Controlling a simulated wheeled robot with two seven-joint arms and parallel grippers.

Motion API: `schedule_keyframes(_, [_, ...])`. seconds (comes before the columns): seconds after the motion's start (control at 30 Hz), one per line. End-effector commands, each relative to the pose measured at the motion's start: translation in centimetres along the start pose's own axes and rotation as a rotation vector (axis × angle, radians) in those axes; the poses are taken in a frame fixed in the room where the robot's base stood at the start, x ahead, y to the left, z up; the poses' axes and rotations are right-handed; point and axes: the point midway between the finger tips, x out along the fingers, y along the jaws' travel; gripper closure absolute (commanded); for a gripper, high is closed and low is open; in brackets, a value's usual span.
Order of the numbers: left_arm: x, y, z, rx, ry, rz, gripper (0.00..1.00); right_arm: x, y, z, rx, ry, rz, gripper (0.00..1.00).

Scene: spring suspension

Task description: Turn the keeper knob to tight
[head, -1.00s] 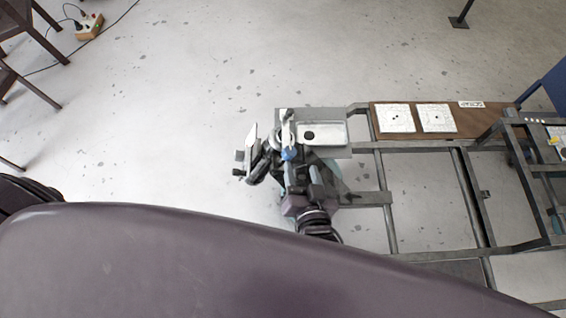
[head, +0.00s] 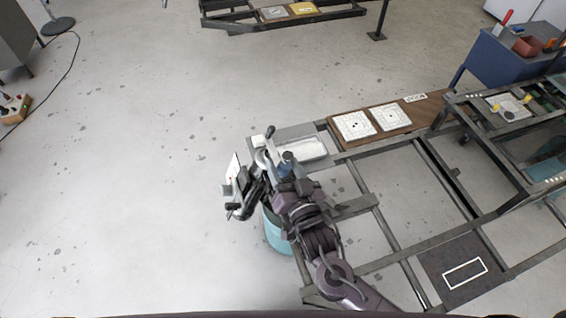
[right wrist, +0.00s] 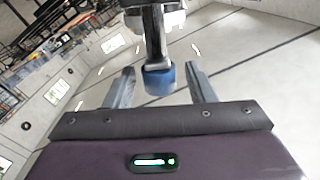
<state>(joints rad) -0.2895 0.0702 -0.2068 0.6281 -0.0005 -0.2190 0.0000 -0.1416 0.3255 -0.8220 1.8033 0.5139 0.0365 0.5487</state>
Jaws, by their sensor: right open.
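In the head view the blue knob (head: 285,168) is partly covered by my right gripper. My right gripper (right wrist: 163,90) is open, with one finger on each side of the knob and a gap showing on both sides. In the head view my right gripper (head: 288,173) is at the grey clamp-like assembly (head: 238,188) on the frame's left end. No tight mark is readable. My left gripper is out of view.
The metal frame (head: 375,228) carries a grey tray (head: 308,148) and a brown board (head: 425,112) with two white plates. A teal bin (head: 277,236) stands under the frame's left end. A blue cabinet (head: 490,62) is at the right.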

Motion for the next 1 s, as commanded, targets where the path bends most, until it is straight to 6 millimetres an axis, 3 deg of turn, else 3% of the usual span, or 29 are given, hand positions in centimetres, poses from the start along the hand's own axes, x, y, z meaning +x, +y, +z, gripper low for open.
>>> schedule_keyframes(0.13, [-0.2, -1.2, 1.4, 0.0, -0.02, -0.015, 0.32, 0.7, 0.0, 0.0, -0.001, -0.001, 0.0, 0.5])
schedule_keyframes(0.37, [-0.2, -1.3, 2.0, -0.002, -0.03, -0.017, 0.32, 0.7, 0.0, 0.1, 0.0, -0.002, 0.0, 0.51])
schedule_keyframes(0.7, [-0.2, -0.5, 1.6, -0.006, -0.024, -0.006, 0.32, 0.7, 0.0, 0.1, 0.0, -0.002, 0.0, 0.94])
schedule_keyframes(1.0, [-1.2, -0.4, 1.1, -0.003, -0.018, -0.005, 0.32, 0.7, -0.3, -0.1, 0.011, 0.001, 0.133, 0.94])
